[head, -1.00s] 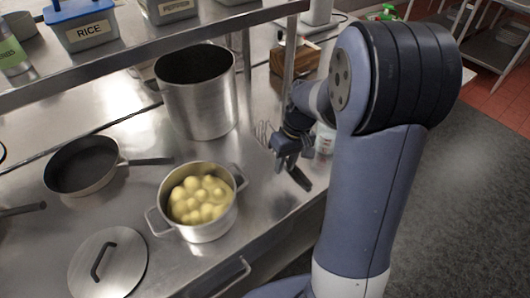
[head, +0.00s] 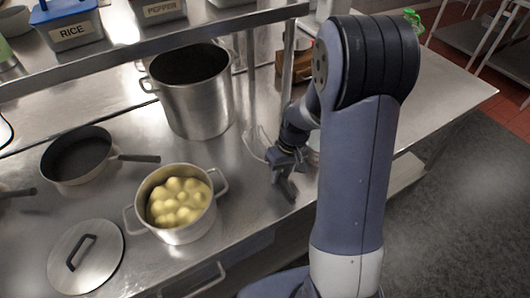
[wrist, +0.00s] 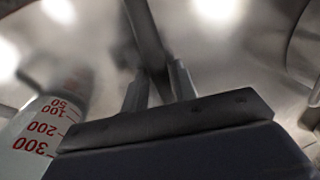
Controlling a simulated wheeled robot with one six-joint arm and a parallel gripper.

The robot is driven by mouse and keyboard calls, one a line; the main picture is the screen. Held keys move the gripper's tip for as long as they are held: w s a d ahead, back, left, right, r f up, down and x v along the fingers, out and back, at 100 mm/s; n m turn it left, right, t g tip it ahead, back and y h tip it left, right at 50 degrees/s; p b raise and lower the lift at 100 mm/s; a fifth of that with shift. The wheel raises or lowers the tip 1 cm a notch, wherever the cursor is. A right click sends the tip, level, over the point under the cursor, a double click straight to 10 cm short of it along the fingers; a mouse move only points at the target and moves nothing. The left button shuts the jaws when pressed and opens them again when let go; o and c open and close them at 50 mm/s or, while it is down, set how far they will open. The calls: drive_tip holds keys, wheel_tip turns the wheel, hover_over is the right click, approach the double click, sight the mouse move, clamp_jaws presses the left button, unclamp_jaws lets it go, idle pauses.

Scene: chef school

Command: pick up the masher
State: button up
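The masher's wire head (head: 254,146) shows on the steel counter, left of my gripper (head: 287,182) in the head view. My gripper is low over the counter near its front edge. In the wrist view a dark bar, which looks like the masher's handle (wrist: 146,38), runs down between the two fingertips (wrist: 159,80). The fingers stand apart on either side of it, and I see no clear grip. The lower part of the handle is hidden behind the gripper body.
A pot of potatoes (head: 176,233) stands left of my gripper, with a tall stockpot (head: 197,105) behind. A frying pan (head: 80,160) and a lid (head: 85,258) are farther left. A container with red markings (wrist: 38,130) is close on the left in the wrist view.

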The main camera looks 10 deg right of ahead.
drive_tip(key=shift+c, duration=0.4)
clamp_jaws()
drive_tip(key=shift+r, duration=0.15)
